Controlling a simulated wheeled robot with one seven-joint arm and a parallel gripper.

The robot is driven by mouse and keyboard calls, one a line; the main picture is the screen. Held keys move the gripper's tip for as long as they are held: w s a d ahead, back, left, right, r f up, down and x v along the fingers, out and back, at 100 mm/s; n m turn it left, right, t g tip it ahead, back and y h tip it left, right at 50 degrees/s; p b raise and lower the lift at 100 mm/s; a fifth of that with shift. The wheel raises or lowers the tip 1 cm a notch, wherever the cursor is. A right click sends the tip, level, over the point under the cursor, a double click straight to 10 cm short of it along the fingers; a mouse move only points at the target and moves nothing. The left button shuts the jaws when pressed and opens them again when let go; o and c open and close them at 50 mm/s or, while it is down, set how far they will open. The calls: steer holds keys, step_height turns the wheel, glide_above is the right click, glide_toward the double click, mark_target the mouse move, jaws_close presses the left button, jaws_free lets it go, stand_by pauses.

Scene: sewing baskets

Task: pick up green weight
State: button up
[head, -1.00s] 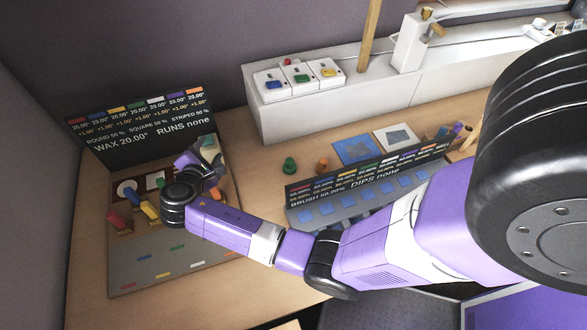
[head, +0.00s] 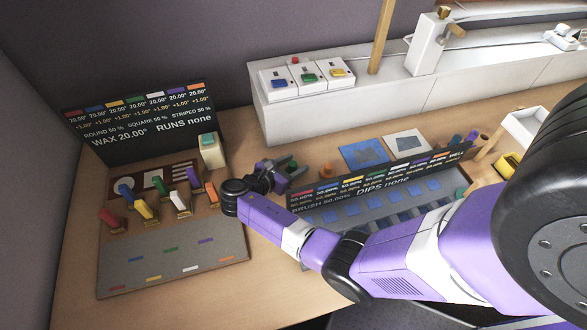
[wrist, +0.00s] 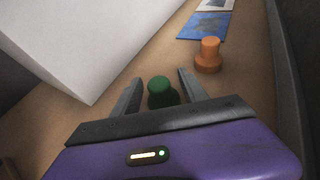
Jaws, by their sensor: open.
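The green weight (wrist: 160,92) stands on the wooden table, a small round-topped knob shape. In the wrist view it lies between the two fingers of my open gripper (wrist: 160,76), with a gap on each side, and its lower part is hidden by the gripper body. In the head view the green weight (head: 292,164) is partly hidden by my gripper (head: 282,173), which is beside the left end of the dark panel.
An orange weight (wrist: 208,56) stands just beyond, to the right. A white ledge (wrist: 85,45) rises close on the left. A blue patterned square (wrist: 203,26) lies farther back. A board with several coloured levers (head: 170,250) is at the left.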

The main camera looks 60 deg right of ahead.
steer(key=shift+x, duration=1.2)
jaws_close()
steer(key=shift+r, duration=0.15)
